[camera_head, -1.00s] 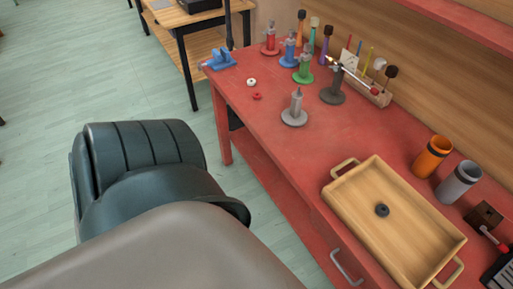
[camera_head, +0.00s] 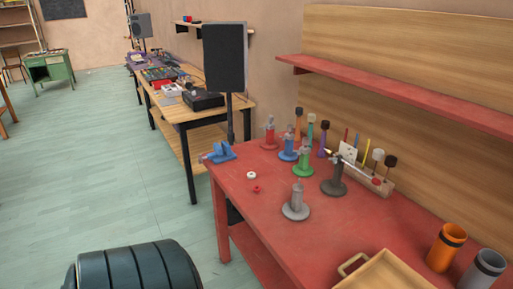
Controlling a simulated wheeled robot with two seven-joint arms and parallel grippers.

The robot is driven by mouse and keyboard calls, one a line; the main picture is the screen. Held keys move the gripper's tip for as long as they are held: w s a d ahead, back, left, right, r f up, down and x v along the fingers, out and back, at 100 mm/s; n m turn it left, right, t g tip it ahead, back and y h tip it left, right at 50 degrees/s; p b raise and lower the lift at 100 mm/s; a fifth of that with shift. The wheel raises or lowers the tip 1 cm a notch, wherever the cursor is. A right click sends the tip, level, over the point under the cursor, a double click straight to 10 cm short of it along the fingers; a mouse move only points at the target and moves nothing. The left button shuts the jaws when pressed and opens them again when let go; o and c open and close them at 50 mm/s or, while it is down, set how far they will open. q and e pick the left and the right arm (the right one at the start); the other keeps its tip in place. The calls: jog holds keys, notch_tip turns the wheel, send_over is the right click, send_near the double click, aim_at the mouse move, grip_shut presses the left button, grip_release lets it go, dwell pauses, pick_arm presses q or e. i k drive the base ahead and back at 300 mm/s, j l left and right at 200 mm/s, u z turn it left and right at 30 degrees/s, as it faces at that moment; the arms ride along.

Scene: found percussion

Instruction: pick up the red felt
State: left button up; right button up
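The red felt (camera_head: 256,189) looks like a small flat red ring. It lies on the red workbench (camera_head: 330,232) near its left edge, just in front of a small white ring (camera_head: 251,175). Neither of my grippers shows in the head view, so I cannot see whether they are open or shut.
A grey stand (camera_head: 296,204) is right of the felt. Red, blue, green and dark stands are behind, near a mallet rack (camera_head: 376,182). A blue vise (camera_head: 219,153) is at the far left corner. A wooden tray (camera_head: 385,272), orange cup (camera_head: 445,248) and grey cup (camera_head: 481,270) are front right.

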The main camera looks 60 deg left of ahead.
aim_at(256, 188)
jog(key=u, duration=1.9)
jog(key=i+l, duration=0.1)
jog(key=i, duration=0.2)
jog(key=i+l, duration=0.15)
jog(key=i, duration=0.15)
jog(key=z, duration=1.8)
jog(key=k+j, duration=0.35)
jog(key=j, duration=0.2)
